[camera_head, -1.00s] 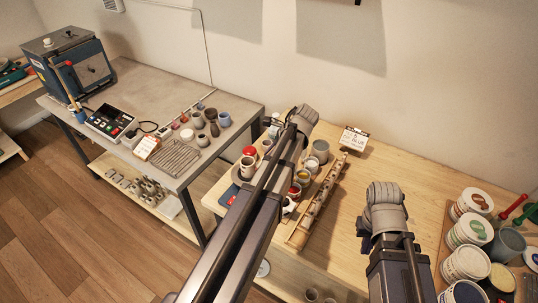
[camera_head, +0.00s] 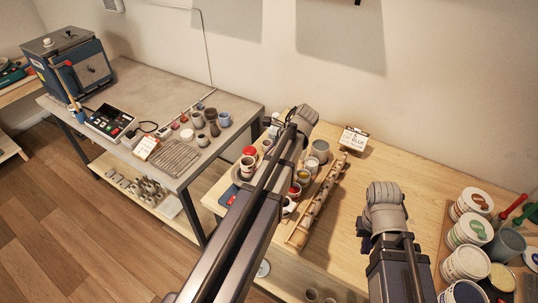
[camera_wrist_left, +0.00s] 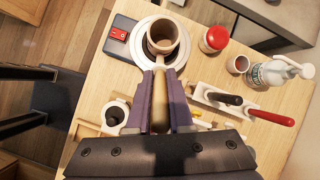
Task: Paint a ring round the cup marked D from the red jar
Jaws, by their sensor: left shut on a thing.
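A brown-grey cup (camera_wrist_left: 162,36) stands on a round white wheel (camera_wrist_left: 140,58) in the left wrist view; the cup (camera_head: 247,166) also shows left of my left arm in the head view. I see no readable D on it. A jar with a red top (camera_wrist_left: 214,39) stands to its right. My left gripper (camera_wrist_left: 161,88) is shut on a wooden-handled brush (camera_wrist_left: 160,108), which points at the cup's near side. I cannot tell whether the tip touches. In the head view my left arm hides this gripper. My right gripper (camera_head: 365,232) is mostly hidden under its arm.
A red switch (camera_wrist_left: 118,34) sits left of the wheel. A spray bottle (camera_wrist_left: 270,73), a small cup (camera_wrist_left: 238,64) and a holder with black and red handles (camera_wrist_left: 215,97) stand to the right. A long wooden rack (camera_head: 318,200) lies right of my left arm. Tubs (camera_head: 467,262) crowd the far right.

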